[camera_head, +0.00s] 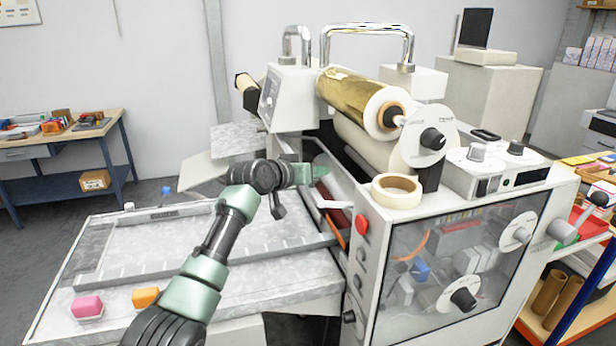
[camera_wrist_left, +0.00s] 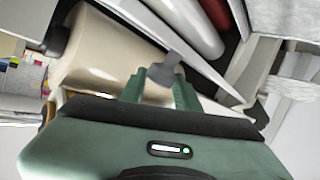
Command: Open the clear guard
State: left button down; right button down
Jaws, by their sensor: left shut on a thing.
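My left gripper (camera_head: 318,171) reaches in from the left to the front of the laminating machine, below the rollers. In the left wrist view its green fingers (camera_wrist_left: 161,90) are shut on a small grey tab (camera_wrist_left: 168,70), which looks like the handle of the clear guard. The guard's transparent sheet is hard to make out, and I cannot tell how far it is raised. A cream roller (camera_wrist_left: 108,58) and a red roller (camera_wrist_left: 217,12) show close by. My right gripper is not in view.
The machine's bed (camera_head: 240,240) lies under my arm, with a pink block (camera_head: 87,306) and an orange block (camera_head: 145,297) near its front edge. A gold foil roll (camera_head: 350,95) sits above. A tape roll (camera_head: 397,190) and a red button (camera_head: 361,224) are to the right.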

pick_arm(q)
jog(key=shift+s+d+r, duration=0.1)
jog(key=shift+d+r, duration=0.15)
jog(key=shift+d, duration=0.25)
jog(key=c, duration=1.3)
grip_release()
jog(key=shift+c, duration=0.2)
jog(key=shift+o, duration=1.3)
jog(key=shift+d, duration=0.2)
jog(key=shift+d+f, duration=0.1)
jog(key=shift+d, duration=0.15)
jog(key=shift+a, duration=0.35)
jog(key=shift+s+a+b, duration=0.35)
jog(key=shift+s, duration=0.05)
jog(key=b+v, duration=0.2)
jog(key=v, duration=0.4)
jog(key=shift+s+r, duration=0.2)
jog(key=shift+r, duration=0.05)
